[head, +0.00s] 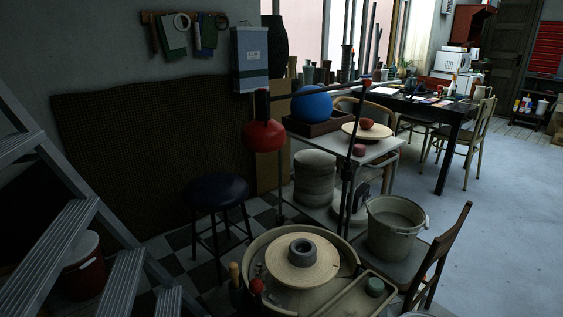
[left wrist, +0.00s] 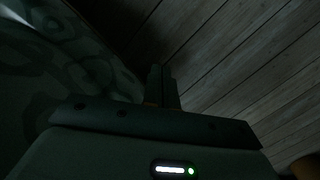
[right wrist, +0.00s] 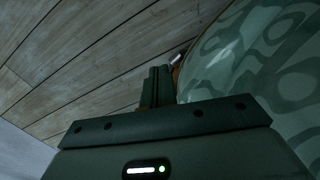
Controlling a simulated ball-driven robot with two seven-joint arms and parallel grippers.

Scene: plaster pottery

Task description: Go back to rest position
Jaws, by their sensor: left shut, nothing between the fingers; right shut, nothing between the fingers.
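My left gripper (left wrist: 162,86) shows in the left wrist view with its fingers together and nothing between them. It hangs over wooden floor planks (left wrist: 240,70), beside a dark curved surface at the left. My right gripper (right wrist: 157,86) shows in the right wrist view, also shut and empty. Wooden planks (right wrist: 90,60) lie behind it, and a pale green patterned curved surface is close at its right. Neither gripper nor arm shows in the head view.
A potter's wheel (head: 300,262) with a grey ring-shaped piece (head: 302,251) stands in front. Around it are a dark stool (head: 216,190), a bucket (head: 395,226), a wooden chair (head: 440,262) and a metal stepladder (head: 60,235). Open floor (head: 510,210) lies at the right.

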